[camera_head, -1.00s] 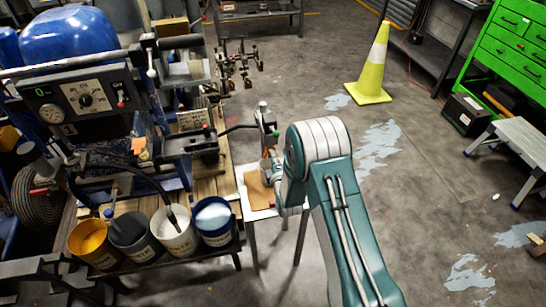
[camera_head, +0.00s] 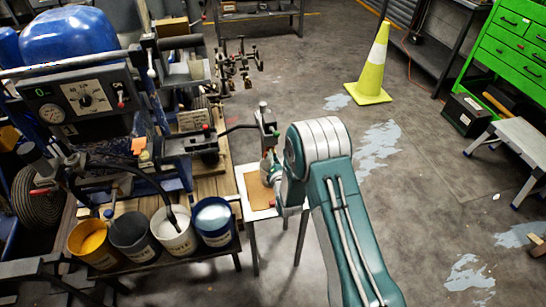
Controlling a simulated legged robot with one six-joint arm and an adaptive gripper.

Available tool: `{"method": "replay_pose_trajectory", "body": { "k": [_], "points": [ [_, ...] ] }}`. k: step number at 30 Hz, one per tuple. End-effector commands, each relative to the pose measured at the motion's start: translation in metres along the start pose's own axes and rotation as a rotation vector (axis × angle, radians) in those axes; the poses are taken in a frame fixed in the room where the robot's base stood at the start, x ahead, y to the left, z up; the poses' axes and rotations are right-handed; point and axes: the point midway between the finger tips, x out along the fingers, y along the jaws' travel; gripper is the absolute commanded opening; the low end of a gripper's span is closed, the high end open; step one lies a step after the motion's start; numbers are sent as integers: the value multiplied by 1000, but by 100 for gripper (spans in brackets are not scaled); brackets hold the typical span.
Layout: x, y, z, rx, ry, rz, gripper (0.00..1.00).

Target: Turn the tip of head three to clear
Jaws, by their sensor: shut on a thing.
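A grey spray head (camera_head: 266,117) hangs at the end of a dark bent arm, above a small white stand. I cannot read a number on it. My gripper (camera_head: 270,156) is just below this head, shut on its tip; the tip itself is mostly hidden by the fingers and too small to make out. My teal and white arm hides part of the wrist. More heads (camera_head: 238,62) sit on a rack farther back.
The blue striper machine (camera_head: 70,35) with its dial panel (camera_head: 80,100) stands at left. Several paint buckets (camera_head: 131,235) stand on a low bench in front. The white stand (camera_head: 252,184) carries a brown board. A yellow cone (camera_head: 373,68) stands on open floor at right.

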Motion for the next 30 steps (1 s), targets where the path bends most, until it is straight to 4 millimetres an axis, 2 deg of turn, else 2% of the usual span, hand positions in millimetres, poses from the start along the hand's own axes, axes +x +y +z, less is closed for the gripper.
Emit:
{"method": "replay_pose_trajectory", "body": {
  "k": [8,19,30],
  "points": [
    [2,1,2,-16,-4,3,0],
    [2,1,2,-373,-5,3,0],
    [2,1,2,-436,-4,2,0]
  ]
}}
